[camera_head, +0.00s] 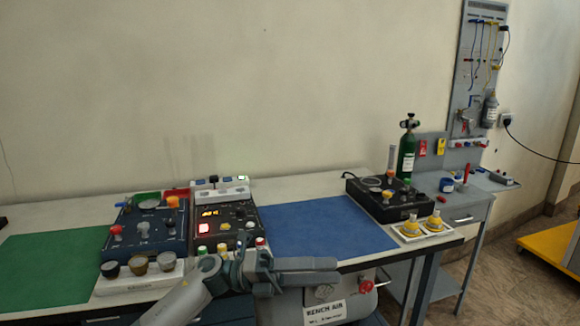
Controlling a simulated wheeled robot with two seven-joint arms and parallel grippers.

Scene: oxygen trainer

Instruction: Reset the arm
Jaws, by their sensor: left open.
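My left arm comes in from the bottom and its gripper (325,271) points right, in front of the bench's front edge. The gripper is open and I see nothing between its fingers. It overlaps the lower edge of the black control panel (228,219) and the space above the tank labelled BENCH AIR (335,305) in the picture. My right gripper is not in view.
A blue panel (146,229) with knobs stands left of the black one, between a green mat (50,262) and a blue mat (318,229). Right are a black box (388,200), green cylinder (407,152) and yellow-capped tray (421,232). Both mats look bare.

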